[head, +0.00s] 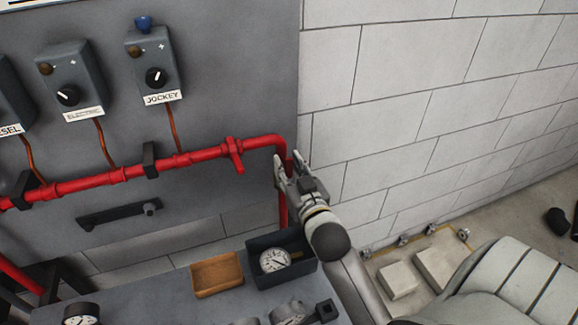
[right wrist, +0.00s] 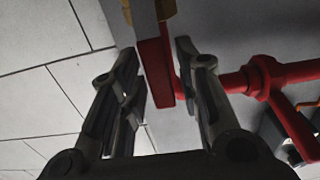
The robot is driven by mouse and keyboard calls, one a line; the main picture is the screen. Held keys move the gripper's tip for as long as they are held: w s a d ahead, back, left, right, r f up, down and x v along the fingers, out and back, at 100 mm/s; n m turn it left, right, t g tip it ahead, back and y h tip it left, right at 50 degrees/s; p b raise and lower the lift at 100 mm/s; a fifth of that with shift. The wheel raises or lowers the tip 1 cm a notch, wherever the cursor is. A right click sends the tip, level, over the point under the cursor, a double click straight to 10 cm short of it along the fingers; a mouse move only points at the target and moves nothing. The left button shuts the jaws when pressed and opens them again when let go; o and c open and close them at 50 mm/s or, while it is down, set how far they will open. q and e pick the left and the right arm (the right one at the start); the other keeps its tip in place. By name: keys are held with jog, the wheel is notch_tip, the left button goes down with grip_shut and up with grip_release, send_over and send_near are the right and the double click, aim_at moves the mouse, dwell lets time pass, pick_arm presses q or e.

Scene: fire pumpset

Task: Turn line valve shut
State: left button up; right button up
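A red pipe (head: 90,181) runs along the grey panel and bends down at its right end. A red fitting with a short bar (head: 235,155) sits on it left of the bend. My right gripper (head: 290,170) is at the bend and hides part of it. In the right wrist view, the fingers of my right gripper (right wrist: 155,60) are open, on either side of a flat red bar (right wrist: 155,72) that looks like a valve lever, with brass-coloured metal (right wrist: 161,9) at its top. I cannot tell whether a finger touches it. My left gripper is not in view.
Control boxes, one marked JOCKEY (head: 154,65), hang on the panel. Below are a black wall bar (head: 118,213), an orange tray (head: 217,282), a dark bin (head: 283,282) holding a gauge (head: 274,260), and loose gauges (head: 80,314). White boxes (head: 398,280) stand on the floor at right.

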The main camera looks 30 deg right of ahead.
grip_shut()
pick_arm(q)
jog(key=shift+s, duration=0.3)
